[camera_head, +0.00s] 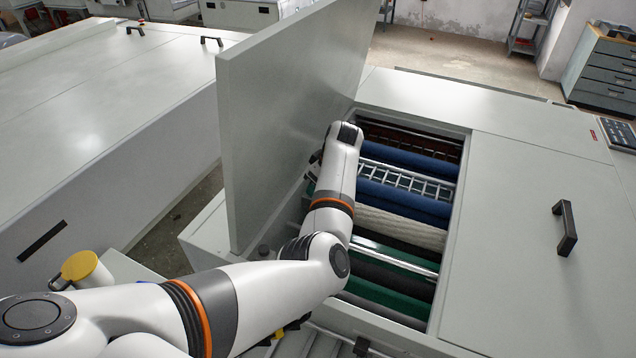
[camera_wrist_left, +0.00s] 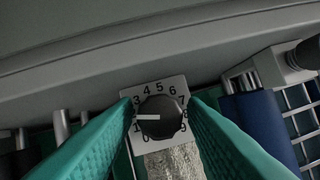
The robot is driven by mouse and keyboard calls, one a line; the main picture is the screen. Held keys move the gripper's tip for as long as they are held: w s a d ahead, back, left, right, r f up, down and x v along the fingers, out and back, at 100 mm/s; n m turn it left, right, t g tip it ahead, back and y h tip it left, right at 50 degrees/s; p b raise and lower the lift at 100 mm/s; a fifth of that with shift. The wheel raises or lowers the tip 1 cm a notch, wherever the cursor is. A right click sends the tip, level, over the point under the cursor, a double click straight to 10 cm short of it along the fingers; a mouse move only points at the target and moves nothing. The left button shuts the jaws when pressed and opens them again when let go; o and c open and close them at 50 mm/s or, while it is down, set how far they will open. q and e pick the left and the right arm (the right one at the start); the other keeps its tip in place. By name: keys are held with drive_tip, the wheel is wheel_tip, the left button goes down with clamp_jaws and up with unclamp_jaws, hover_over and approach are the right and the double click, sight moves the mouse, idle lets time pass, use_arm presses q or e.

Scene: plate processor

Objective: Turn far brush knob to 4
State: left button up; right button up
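The brush knob (camera_wrist_left: 161,118) is black and round, on a white dial plate (camera_wrist_left: 152,90) with printed numbers. Its white pointer line points left, below the 3 and above the 1; the number at its tip is not readable. My left gripper (camera_wrist_left: 162,106) has its teal fingers on either side of the knob, with narrow gaps showing, so it looks open around it. In the head view my left arm reaches into the open processor (camera_head: 460,215), and its gripper is mostly hidden behind the wrist. My right gripper is in neither view.
A raised lid (camera_head: 285,100) stands just left of my arm. Blue rollers (camera_head: 405,160), a beige brush roller (camera_head: 400,226) and green rollers (camera_head: 400,283) lie in the opening. A closed cover with a black handle (camera_head: 565,228) is at right. A blue roller (camera_wrist_left: 258,125) is right of the fingers.

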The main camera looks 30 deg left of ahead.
use_arm(q)
drive_tip(key=c, duration=0.7)
drive_tip(key=m+p, duration=0.1)
drive_tip(key=p, duration=0.1)
drive_tip(key=m+t+p, duration=0.1)
drive_tip(key=m+p, duration=0.1)
drive_tip(key=shift+s+a+r, duration=0.1)
drive_tip(key=shift+s+r, duration=0.05)
drive_tip(key=shift+r, duration=0.15)
drive_tip(key=shift+f+m+h+p, duration=0.25)
drive_tip(key=shift+m+h+p, duration=0.15)
drive_tip(key=shift+m, duration=0.3)
drive_tip(key=shift+t, duration=0.3)
drive_tip(key=o, duration=1)
